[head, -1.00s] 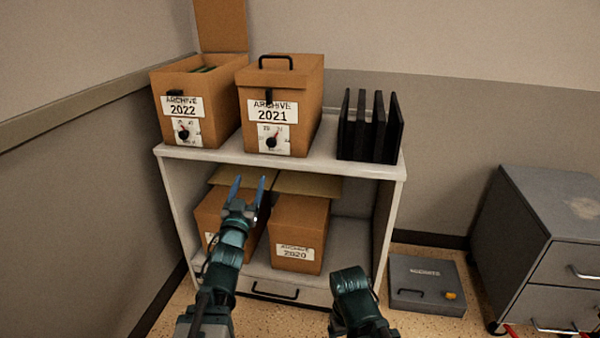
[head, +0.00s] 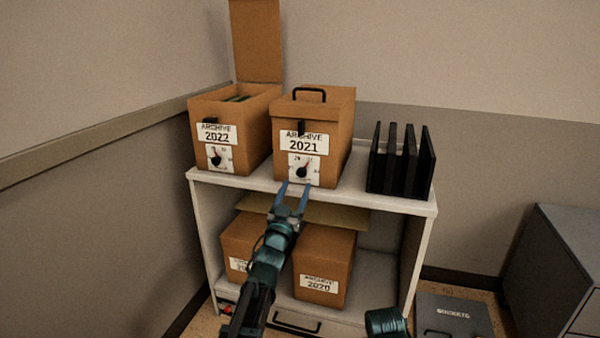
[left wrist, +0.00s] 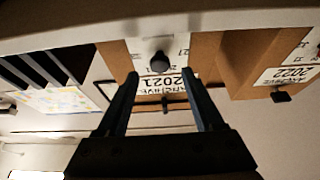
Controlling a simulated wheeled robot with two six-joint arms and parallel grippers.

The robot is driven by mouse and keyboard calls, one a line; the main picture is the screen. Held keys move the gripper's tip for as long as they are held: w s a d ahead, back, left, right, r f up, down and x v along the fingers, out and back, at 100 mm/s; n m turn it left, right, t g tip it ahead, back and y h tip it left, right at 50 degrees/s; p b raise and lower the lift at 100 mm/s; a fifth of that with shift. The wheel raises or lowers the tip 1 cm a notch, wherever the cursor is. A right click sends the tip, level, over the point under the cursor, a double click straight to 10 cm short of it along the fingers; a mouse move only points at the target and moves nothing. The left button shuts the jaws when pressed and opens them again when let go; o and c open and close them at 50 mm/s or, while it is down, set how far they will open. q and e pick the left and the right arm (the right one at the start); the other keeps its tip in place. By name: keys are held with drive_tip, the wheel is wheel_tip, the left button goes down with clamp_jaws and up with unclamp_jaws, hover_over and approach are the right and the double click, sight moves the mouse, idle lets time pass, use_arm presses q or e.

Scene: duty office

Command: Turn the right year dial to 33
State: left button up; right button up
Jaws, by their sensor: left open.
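The right year dial (head: 302,171) is a black knob on a white plate, low on the front of the ARCHIVE 2021 box (head: 340,140). Its pointer leans up and right; the dial's numbers are too small to read surely. My left gripper (head: 295,188) is open and empty, its blue fingertips just below and in front of this dial. In the left wrist view, which is upside down, the knob (left wrist: 160,62) shows between and beyond the fingertips (left wrist: 160,76); contact cannot be told. A link of my right arm shows at the bottom, but not its gripper.
The ARCHIVE 2022 box (head: 258,140) with its own dial (head: 215,160) stands to the left, lid up. Black binders (head: 400,160) stand to the right. The shelf top's front edge (head: 375,202) runs beneath the boxes. More boxes (head: 322,262) fill the lower shelf.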

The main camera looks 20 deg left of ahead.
sight(301, 175)
use_arm(q)
drive_tip(key=p+x, duration=0.1)
drive_tip(key=x, duration=0.4)
clamp_jaws()
idle(0.4)
